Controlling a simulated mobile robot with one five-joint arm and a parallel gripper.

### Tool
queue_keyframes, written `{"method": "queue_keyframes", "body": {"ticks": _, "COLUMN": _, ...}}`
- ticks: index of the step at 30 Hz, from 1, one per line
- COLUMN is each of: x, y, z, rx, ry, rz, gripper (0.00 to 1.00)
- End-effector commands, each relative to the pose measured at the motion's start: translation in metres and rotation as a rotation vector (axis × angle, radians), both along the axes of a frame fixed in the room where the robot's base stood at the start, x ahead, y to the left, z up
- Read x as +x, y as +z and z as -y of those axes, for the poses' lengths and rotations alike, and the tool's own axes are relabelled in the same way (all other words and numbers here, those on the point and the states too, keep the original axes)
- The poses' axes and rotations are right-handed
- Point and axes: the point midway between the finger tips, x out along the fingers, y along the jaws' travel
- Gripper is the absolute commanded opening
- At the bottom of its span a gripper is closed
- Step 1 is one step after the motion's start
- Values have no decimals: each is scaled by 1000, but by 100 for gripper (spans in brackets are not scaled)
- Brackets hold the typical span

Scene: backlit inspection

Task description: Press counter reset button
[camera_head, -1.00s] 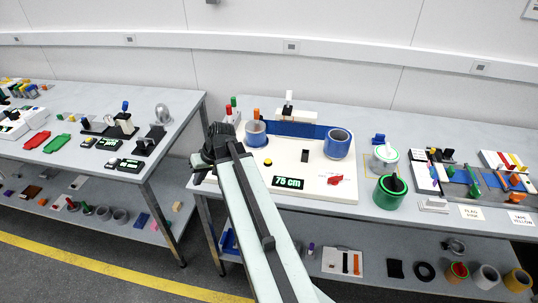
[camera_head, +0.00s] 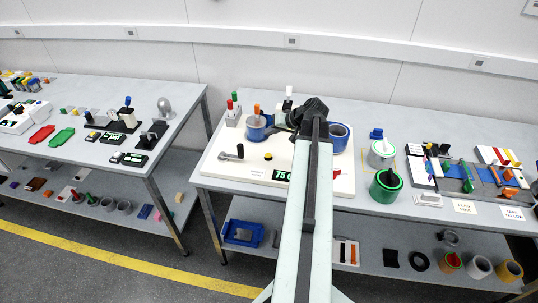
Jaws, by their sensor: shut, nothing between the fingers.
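A blue roll (camera_head: 256,130) and another blue roll (camera_head: 341,137) stand on the panel. A dark and metal handle (camera_head: 232,154) lies at its left. A second bench (camera_head: 75,160) with small devices is at the left.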

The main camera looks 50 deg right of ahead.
Motion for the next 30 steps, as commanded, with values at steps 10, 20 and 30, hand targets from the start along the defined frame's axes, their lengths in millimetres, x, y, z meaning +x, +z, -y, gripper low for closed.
{"method": "queue_keyframes", "body": {"ticks": 10, "x": 0, "y": -31, "z": 0, "rx": 0, "ry": 0, "rz": 0, "gripper": 0}}
{"method": "queue_keyframes", "body": {"ticks": 20, "x": 0, "y": -80, "z": 0, "rx": -1, "ry": -1, "rz": -1, "gripper": 0}}
{"method": "queue_keyframes", "body": {"ticks": 30, "x": -1, "y": -88, "z": 1, "rx": 0, "ry": -1, "rz": -1, "gripper": 0}}
